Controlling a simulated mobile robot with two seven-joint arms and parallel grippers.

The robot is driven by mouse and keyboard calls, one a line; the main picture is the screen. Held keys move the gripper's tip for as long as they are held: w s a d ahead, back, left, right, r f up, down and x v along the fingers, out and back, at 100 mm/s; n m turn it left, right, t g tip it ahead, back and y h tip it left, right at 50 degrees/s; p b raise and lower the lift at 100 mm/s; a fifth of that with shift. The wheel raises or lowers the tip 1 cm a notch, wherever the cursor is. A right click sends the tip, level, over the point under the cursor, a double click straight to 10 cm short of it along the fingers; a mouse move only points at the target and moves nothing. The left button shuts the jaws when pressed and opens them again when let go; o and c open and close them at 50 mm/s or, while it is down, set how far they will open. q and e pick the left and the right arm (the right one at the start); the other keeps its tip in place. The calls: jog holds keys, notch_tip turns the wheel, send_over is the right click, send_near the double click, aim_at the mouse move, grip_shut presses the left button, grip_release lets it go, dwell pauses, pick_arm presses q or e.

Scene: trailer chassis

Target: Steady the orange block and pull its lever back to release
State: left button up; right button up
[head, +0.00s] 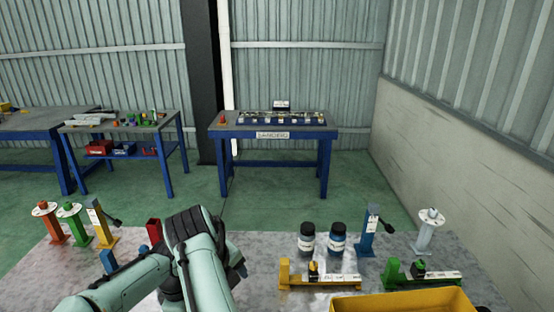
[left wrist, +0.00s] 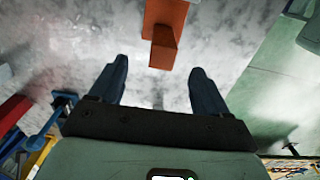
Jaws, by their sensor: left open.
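The orange block (left wrist: 166,14) is at the top middle of the left wrist view, cut off by the frame edge. A narrower orange part (left wrist: 163,47), possibly its lever, sticks out from it toward my gripper. My left gripper (left wrist: 159,70) is open and empty, its two dark fingers spread below the orange part and apart from it. In the head view my left forearm and wrist cover this spot, so I cannot make out the block there. My right gripper is in neither view.
On the grey table (head: 262,262), orange (head: 51,226), green (head: 74,226) and yellow (head: 101,228) posts stand left, beside a red block (head: 154,231). Two dark jars (head: 307,238), a blue post (head: 369,236), a white post (head: 425,236) and a yellow bin (head: 400,303) are right.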

pick_arm(q)
jog(key=shift+f, duration=0.1)
jog(key=o, duration=0.4)
jog(key=shift+s, duration=0.15)
jog(key=shift+o, duration=0.2)
notch_tip(320, 180, up, 12)
jog(key=shift+s, duration=0.1)
